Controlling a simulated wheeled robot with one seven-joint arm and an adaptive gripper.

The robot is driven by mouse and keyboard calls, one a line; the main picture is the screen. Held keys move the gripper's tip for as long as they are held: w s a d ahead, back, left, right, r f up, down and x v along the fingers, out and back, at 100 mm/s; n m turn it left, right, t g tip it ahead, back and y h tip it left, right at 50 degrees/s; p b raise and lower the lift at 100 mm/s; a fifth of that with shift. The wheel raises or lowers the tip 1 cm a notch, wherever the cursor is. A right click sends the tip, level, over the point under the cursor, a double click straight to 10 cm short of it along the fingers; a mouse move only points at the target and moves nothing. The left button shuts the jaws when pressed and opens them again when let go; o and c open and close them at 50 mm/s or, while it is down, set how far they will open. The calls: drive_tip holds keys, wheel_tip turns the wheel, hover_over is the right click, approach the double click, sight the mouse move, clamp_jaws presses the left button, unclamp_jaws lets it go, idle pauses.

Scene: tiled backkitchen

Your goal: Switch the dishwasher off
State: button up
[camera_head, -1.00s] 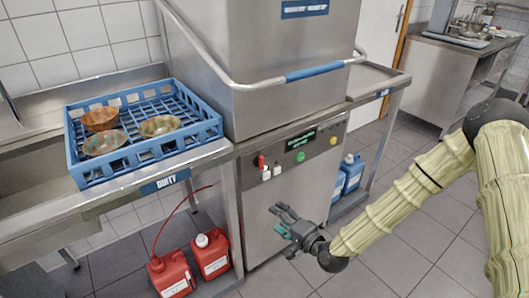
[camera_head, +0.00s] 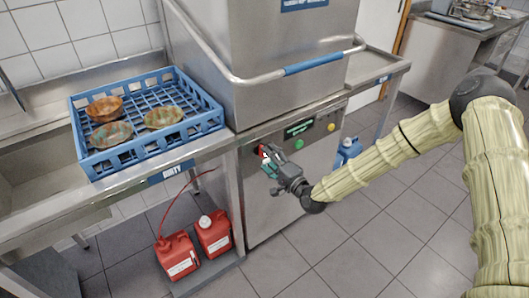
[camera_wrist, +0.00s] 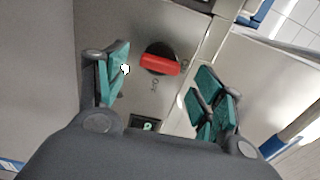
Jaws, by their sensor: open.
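The dishwasher (camera_head: 285,50) is a steel hood machine with a front control panel. The panel carries a lit display (camera_head: 298,128), a green button (camera_head: 299,144) and a yellow button (camera_head: 331,127). Its red switch (camera_head: 262,150) sits at the panel's left and is partly hidden by my gripper in the head view. In the wrist view the red switch (camera_wrist: 160,65) is a bar on a round black base, in plain sight. My gripper (camera_head: 268,160) is open at the panel. Its teal fingers (camera_wrist: 170,85) stand on either side of the switch, with the switch between and beyond them.
A blue rack (camera_head: 98,172) with several bowls stands on the left counter. Red canisters (camera_head: 177,255) stand below it, and a blue canister (camera_head: 347,152) stands right of the machine. A handle bar (camera_head: 250,82) crosses above the panel. The floor in front is clear.

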drive_tip(key=shift+x, duration=1.65)
drive_tip(key=shift+c, duration=0.2)
drive_tip(key=c, duration=1)
